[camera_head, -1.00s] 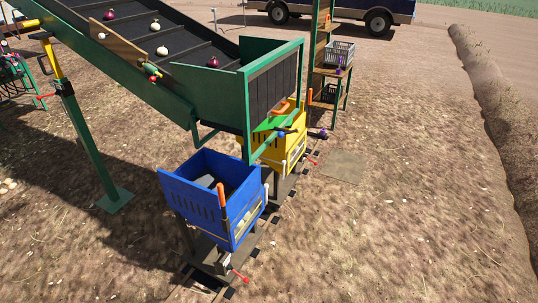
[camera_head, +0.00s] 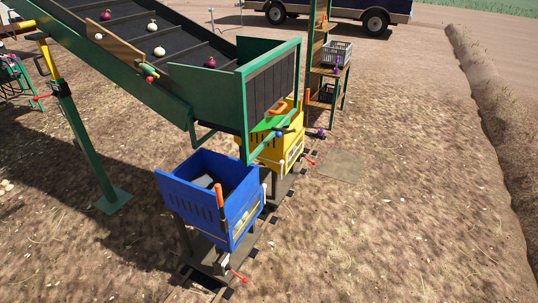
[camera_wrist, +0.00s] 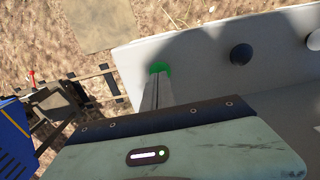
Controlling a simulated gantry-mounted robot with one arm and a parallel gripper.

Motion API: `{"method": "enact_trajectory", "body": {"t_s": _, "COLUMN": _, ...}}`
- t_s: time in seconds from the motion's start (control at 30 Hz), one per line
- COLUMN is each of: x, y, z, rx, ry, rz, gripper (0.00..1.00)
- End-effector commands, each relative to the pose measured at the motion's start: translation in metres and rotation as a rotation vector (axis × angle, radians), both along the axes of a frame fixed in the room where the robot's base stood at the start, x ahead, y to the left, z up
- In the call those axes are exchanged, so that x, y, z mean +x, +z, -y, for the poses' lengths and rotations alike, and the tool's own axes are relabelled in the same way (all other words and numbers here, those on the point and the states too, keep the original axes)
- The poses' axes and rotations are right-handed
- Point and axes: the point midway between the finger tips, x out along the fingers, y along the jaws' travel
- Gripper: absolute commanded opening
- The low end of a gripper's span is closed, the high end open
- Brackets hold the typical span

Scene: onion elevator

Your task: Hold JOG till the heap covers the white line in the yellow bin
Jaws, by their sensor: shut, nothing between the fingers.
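The yellow bin (camera_head: 292,146) stands under the elevator's discharge end in the head view. The chute frame and a green flap (camera_head: 271,123) hide most of its inside; I cannot make out the white line or a heap. Onions, such as a red one (camera_head: 209,62) and a white one (camera_head: 159,51), lie spaced on the dark sloping belt (camera_head: 185,40). In the wrist view my gripper (camera_wrist: 158,80) is shut and empty, its tips at a green button (camera_wrist: 160,67) on a pale panel (camera_wrist: 195,62). I cannot tell whether the button is pressed. No JOG label is readable.
A black button (camera_wrist: 241,54) and a white button (camera_wrist: 314,40) sit right of the green one. A blue bin (camera_head: 185,196) stands in front of the yellow bin. A shelf rack with a grey crate (camera_head: 337,52) stands behind. Open ground lies to the right.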

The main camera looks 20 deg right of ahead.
Motion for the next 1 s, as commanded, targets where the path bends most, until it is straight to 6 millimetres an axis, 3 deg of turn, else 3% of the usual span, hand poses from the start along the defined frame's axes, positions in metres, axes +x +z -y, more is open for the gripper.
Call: {"method": "enact_trajectory", "body": {"t_s": 1.0, "x": 0.0, "y": -0.022, "z": 0.0, "rx": 0.0, "ry": 0.0, "rz": 0.0, "gripper": 0.0}}
